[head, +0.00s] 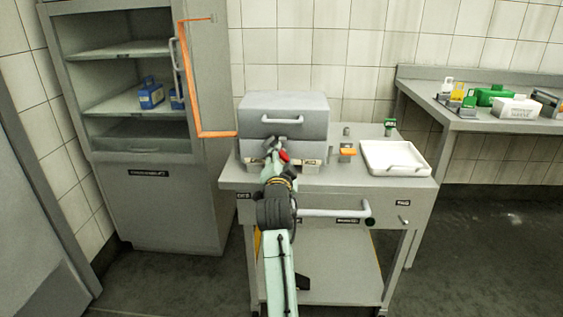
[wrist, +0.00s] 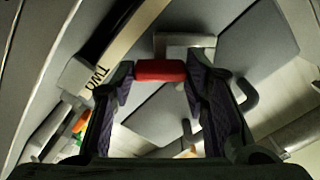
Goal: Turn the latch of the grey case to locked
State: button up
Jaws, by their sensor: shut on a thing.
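The grey case (head: 283,104) stands on the left part of the grey cart, its lid down and a bar handle on its front. Its red latch (head: 284,156) is low on the front, beside a pale label. In the wrist view the red latch (wrist: 161,70) lies crosswise between the two fingertips of my gripper (wrist: 158,78), with a finger at each end. My gripper (head: 277,150) is shut on it at the case front. My arm hides part of the lower case front. I cannot tell from these views whether the latch is locked.
A white tray (head: 394,157) and an orange block (head: 347,150) sit on the cart (head: 340,189) right of the case. The cart's front handle (head: 335,212) is near my arm. An open cabinet (head: 140,140) stands left; a side table (head: 478,118) with boxes stands right.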

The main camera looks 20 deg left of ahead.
jog(key=m+b, duration=0.1)
jog(key=m, duration=0.2)
jog(key=shift+m, duration=0.4)
jog(key=m+b, duration=0.1)
jog(key=m, duration=0.3)
jog(key=shift+m, duration=0.3)
jog(key=o, duration=1.1)
jog(key=shift+o, duration=0.2)
jog(key=v, duration=1.2)
